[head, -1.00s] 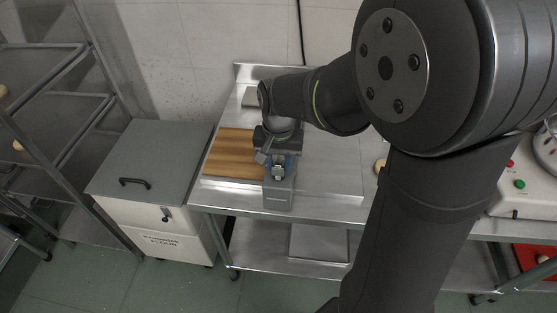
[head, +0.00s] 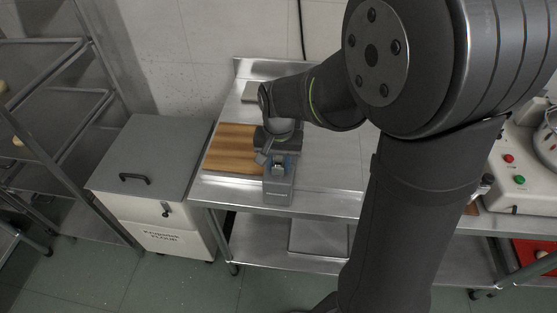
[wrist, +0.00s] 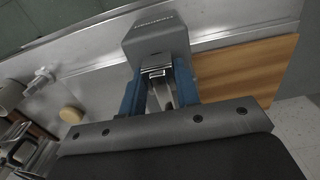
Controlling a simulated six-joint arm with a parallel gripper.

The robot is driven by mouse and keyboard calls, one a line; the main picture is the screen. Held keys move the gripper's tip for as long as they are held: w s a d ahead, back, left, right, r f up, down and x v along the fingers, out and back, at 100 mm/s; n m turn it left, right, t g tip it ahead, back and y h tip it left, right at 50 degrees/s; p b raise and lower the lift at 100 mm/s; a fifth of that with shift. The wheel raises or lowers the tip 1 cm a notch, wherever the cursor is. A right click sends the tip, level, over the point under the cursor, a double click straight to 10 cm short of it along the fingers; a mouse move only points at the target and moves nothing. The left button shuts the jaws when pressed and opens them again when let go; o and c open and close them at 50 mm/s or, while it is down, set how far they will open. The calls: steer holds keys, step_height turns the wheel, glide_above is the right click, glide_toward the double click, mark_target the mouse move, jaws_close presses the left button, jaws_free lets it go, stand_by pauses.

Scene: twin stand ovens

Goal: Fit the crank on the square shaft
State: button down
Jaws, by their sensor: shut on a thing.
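My gripper (wrist: 157,88) has two blue fingers, closed on a small shiny metal piece (wrist: 156,72) that looks like part of the crank. A narrow metal part runs back between the fingers. A grey block (wrist: 155,38) with lettering on its face stands right at the fingertips; it also shows at the front edge of the table in the head view (head: 278,190). My gripper (head: 279,168) is over this block there. The square shaft is hidden, so I cannot tell whether the held piece is on it.
A wooden board (head: 230,150) lies left of the block on the steel table (head: 335,190). A grey-lidded flour bin (head: 155,160) and a rack (head: 60,110) stand further left. A pale round piece (wrist: 71,115) and a white fitting (wrist: 40,78) show in the wrist view.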

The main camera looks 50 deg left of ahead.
mark_target(279, 162)
steer(key=c, duration=1)
jaws_free()
step_height(279, 162, up, 18)
steer(key=shift+f, duration=0.25)
steer(key=shift+f, duration=0.1)
step_height(279, 162, down, 17)
steer(key=shift+f, duration=0.2)
steer(key=shift+r, duration=0.1)
stand_by(0.4)
